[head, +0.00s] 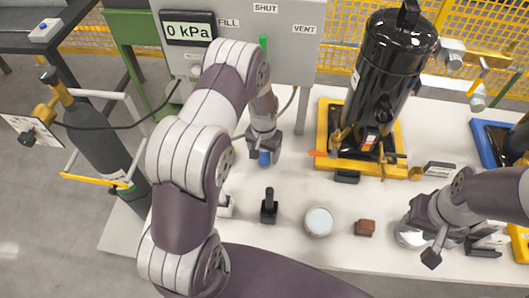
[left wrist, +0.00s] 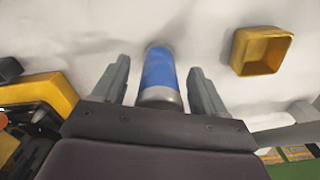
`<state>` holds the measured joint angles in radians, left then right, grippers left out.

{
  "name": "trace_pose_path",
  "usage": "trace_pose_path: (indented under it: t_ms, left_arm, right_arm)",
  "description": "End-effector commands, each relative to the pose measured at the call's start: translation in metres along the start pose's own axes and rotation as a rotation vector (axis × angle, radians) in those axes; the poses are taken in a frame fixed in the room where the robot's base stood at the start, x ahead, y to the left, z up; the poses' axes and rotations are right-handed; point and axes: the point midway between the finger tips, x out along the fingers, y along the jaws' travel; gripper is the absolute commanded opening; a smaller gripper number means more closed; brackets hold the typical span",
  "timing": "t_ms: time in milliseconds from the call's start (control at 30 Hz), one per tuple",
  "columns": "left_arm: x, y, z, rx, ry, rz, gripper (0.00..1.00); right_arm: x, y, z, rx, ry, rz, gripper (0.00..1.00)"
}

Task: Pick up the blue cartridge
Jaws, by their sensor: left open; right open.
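The blue cartridge (head: 265,157) stands on the white table in the head view, partly hidden by my left gripper. In the left wrist view the blue cartridge (left wrist: 158,75), with a grey metal end, lies between the two fingers. My left gripper (head: 264,152) is open around the cartridge, with a visible gap on each side; it also shows in the left wrist view (left wrist: 158,85). My right gripper (head: 440,250) is open at the right front of the table, close to a round metal item there.
A black compressor (head: 385,80) stands in a yellow tray (head: 322,135) behind right. A black-handled item (head: 269,206), a white round jar (head: 319,222) and a brown block (head: 365,228) stand in front. A gauge panel (head: 290,45) rises behind. A yellow open cup (left wrist: 262,52) is near the cartridge.

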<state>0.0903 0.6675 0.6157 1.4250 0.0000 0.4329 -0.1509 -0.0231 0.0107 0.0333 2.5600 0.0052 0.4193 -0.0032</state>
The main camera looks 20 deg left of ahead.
Motion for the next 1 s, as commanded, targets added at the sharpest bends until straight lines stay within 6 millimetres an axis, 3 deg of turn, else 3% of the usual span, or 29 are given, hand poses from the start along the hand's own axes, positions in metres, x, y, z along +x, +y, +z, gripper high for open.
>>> trace_pose_path:
  t_ms: [67,233,533,567,600,867,933,1000]
  left_arm:
    - [0.000,0.000,0.000,0.000,0.000,0.000,0.69]
    - [0.000,0.000,0.000,0.000,0.000,0.000,0.14]
    - [-0.005,0.000,-0.001,0.000,0.002,0.000,0.12]
    - [-0.009,0.000,-0.001,0.000,0.003,0.000,0.12]
    - [-0.017,0.000,-0.001,0.000,0.003,0.000,0.04]
    - [-0.080,0.000,-0.001,0.000,0.003,0.000,0.04]
    - [-0.083,0.006,0.002,-0.005,-0.001,0.000,0.04]
    - [-0.073,0.021,0.008,-0.025,-0.005,0.000,0.04]
  right_arm:
    - [0.000,0.000,0.000,0.000,0.000,0.000,0.44]
    - [0.000,0.000,0.000,0.000,0.000,0.000,0.44]
    - [0.000,0.000,0.000,0.000,0.000,0.000,0.44]
    - [0.001,0.000,0.000,0.000,0.000,0.000,0.44]
    - [0.001,0.000,0.000,0.000,0.000,0.000,0.44]
    - [0.005,0.000,0.001,0.000,0.000,0.000,0.44]
    - [0.005,0.000,0.001,0.000,0.000,0.000,0.44]
    - [0.005,0.000,0.001,0.000,0.000,0.000,0.44]
